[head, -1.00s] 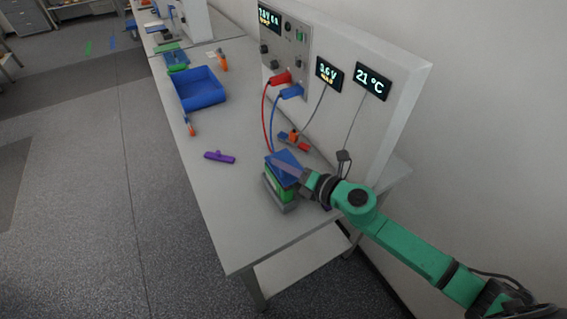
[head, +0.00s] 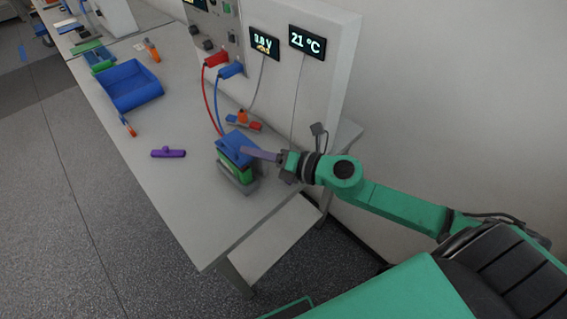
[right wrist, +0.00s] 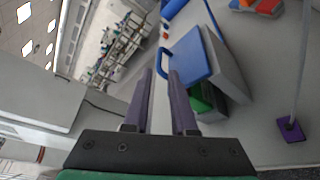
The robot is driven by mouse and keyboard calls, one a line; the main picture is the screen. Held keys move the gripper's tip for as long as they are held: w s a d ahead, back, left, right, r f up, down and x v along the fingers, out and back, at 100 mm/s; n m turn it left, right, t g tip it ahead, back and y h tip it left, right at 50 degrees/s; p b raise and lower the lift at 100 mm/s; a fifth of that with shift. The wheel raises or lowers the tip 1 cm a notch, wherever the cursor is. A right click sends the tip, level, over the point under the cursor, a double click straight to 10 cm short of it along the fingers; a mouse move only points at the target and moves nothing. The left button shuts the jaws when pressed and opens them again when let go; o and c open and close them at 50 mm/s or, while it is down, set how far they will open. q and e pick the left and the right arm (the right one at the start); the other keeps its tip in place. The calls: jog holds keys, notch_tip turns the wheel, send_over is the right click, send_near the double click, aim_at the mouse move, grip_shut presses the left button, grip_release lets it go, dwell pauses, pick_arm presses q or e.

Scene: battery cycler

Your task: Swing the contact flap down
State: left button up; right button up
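The blue contact flap (head: 232,141) is on top of the cell fixture, above a green block (head: 241,159) and a grey base (head: 238,180). My right gripper (head: 248,152) reaches in from the right, its purple fingers at the flap's right edge. In the right wrist view the fingers (right wrist: 162,75) are apart with nothing clearly held between them. The blue flap (right wrist: 191,55) shows just beyond and right of them, with the green block (right wrist: 205,102) below. A thin blue loop shows by the fingertips. I cannot tell the flap's exact angle or whether the fingers touch it. My left gripper is out of view.
The cycler panel with displays (head: 307,41) stands behind. Red (head: 217,59) and blue (head: 231,70) plugs carry cables down towards the fixture. A purple tool (head: 168,153) and blue bin (head: 131,85) lie to the left. The table front between them is free.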

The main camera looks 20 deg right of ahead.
pick_arm(q)
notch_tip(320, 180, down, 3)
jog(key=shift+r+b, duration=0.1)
jog(key=shift+b, duration=0.9)
pick_arm(e)
jog(key=v, duration=0.8)
jog(key=shift+s+d, duration=0.2)
jog(key=shift+s, duration=0.15)
jog(key=shift+w, duration=0.1)
